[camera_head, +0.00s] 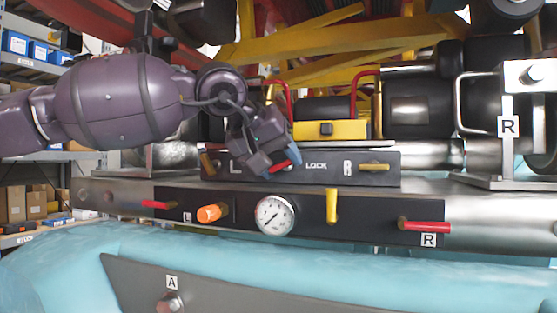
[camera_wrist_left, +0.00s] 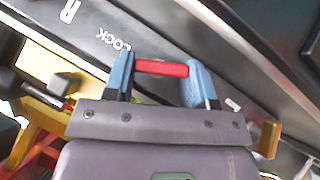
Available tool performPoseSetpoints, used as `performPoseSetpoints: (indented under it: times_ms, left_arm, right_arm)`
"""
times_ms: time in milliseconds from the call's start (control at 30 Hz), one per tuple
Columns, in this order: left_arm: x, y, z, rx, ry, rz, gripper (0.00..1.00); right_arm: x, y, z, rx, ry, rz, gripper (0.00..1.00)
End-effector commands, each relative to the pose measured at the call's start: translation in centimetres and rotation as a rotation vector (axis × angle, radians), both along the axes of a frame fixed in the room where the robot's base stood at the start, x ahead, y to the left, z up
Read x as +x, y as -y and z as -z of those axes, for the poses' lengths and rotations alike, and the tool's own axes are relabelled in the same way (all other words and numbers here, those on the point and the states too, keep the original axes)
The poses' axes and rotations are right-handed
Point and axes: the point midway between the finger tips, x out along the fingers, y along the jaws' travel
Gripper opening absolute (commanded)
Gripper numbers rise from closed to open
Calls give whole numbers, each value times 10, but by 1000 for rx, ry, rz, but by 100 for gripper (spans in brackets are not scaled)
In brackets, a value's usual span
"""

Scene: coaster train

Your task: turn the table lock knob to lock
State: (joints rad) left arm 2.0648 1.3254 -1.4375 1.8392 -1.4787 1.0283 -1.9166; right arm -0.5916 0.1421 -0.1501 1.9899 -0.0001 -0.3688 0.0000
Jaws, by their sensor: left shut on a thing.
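The table lock knob is a small red bar handle (camera_head: 280,167) on the dark upper panel, just left of the white LOCK label (camera_head: 316,166). In the head view it is mostly covered by my left gripper (camera_head: 284,160), and its visible part slants up to the right. In the left wrist view the red knob (camera_wrist_left: 162,68) spans between the two blue fingertips, and my left gripper (camera_wrist_left: 160,80) is shut on it. The LOCK label (camera_wrist_left: 113,40) shows beside it, upside down. My right gripper is not in view.
The upper panel (camera_head: 348,178) also has a brass lever (camera_head: 373,167) at the right. The lower panel holds an orange knob (camera_head: 210,213), a gauge (camera_head: 274,216), a yellow lever (camera_head: 331,205) and red levers. A yellow block (camera_head: 345,130) and metal rails stand behind.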

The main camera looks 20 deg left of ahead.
Motion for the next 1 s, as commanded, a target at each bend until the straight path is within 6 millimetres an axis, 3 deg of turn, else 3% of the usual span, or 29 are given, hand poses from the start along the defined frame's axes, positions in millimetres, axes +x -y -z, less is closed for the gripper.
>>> performPoseSetpoints:
  times_ms: [400, 600, 933, 967, 1000]
  left_arm:
    - [-1, 5, -4, 335, 9, 2, 27]
    - [0, 5, -2, 432, 14, 1, 27]
    - [0, 4, 0, 442, 14, 0, 27]
    - [0, 4, 0, 442, 14, 0, 56]
    - [0, 5, 0, 442, 14, 0, 62]
  right_arm:
    - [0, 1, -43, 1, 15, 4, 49]
    - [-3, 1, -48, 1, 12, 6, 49]
    - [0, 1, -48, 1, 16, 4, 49]
    - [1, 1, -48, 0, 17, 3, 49]
    - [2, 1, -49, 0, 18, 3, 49]
